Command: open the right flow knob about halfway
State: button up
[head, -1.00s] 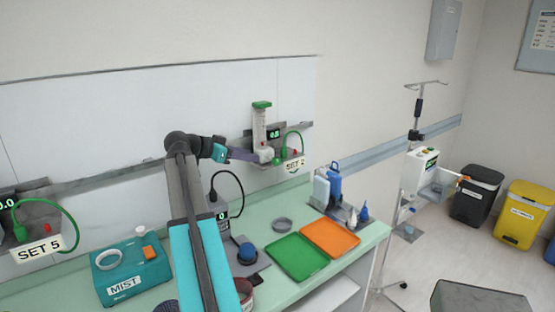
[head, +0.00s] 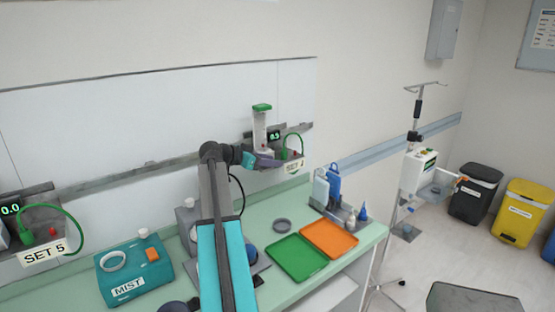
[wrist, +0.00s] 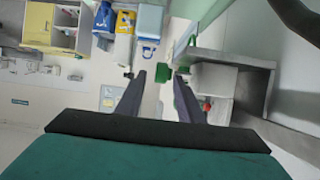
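The right flow unit (head: 290,160) hangs on the wall rail. It has a clear upright tube with a green cap (head: 262,107), a lit green display (head: 275,136), a green hose (head: 297,136) and a small red part. My gripper (head: 276,162) is at the lower front of this unit, beside the base of the tube. In the wrist view my gripper (wrist: 160,82) has its two dark fingers apart, with a gap between them. A green part shows by the right finger; I cannot tell whether it is the knob or whether they touch. The knob is not clear in the head view.
A similar unit labelled SET 5 (head: 44,254) is at the far left. The counter below holds a teal MIST box (head: 128,272), a green tray (head: 297,258), an orange tray (head: 329,238) and bottles (head: 328,187). A drip stand (head: 404,195) stands at the right.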

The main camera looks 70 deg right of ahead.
jog(key=shift+p+x, duration=0.4)
jog(key=shift+x, duration=1.3)
jog(key=shift+f, duration=0.1)
grip_shut()
jog(key=shift+d, duration=0.3)
jog(key=shift+a, duration=0.25)
